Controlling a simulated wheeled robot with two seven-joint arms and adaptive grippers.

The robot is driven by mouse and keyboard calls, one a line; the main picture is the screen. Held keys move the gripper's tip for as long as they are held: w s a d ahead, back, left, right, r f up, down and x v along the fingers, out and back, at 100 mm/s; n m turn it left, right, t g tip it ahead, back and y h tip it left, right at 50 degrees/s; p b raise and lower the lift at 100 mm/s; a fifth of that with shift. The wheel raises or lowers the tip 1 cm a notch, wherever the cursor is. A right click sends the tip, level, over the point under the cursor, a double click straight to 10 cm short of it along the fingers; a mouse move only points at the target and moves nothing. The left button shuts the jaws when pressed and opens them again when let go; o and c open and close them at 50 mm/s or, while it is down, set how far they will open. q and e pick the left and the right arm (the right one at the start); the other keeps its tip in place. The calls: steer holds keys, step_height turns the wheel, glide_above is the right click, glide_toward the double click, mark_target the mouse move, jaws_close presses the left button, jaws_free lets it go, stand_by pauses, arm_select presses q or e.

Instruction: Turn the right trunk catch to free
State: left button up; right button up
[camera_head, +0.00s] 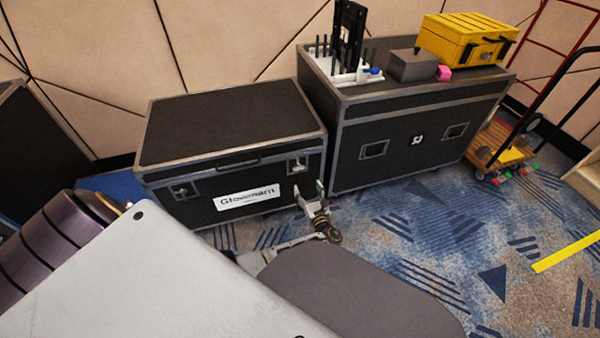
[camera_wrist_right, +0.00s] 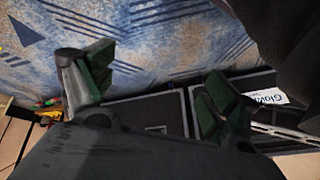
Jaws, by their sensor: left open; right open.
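The black trunk (camera_head: 235,125) with metal edging stands closed on the carpet, a white label on its front. Its right catch (camera_head: 298,164) is a small metal plate at the front's upper right; its exact turn is too small to tell. The left catch (camera_head: 183,191) is at the other end. The label (camera_wrist_right: 266,97) shows there; the right catch cannot be made out.
A larger black case (camera_head: 415,140) stands right of the trunk, bearing a yellow box (camera_head: 465,40), a grey block (camera_head: 412,66) and a pink cube (camera_head: 443,73). A wheeled cart (camera_head: 500,148) is farther right. Open carpet (camera_head: 420,225) lies in front.

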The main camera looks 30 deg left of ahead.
mark_target(299, 167)
arm_select(q)
steer(key=b+x, duration=0.3)
steer(key=x, duration=0.8)
arm_select(e)
step_height(299, 167, down, 7)
steer(key=a+t+y, duration=0.1)
steer(key=shift+w+a+m, duration=0.2)
steer(key=shift+a+m, duration=0.05)
steer(key=shift+m, duration=0.05)
arm_select(q)
jaws_close()
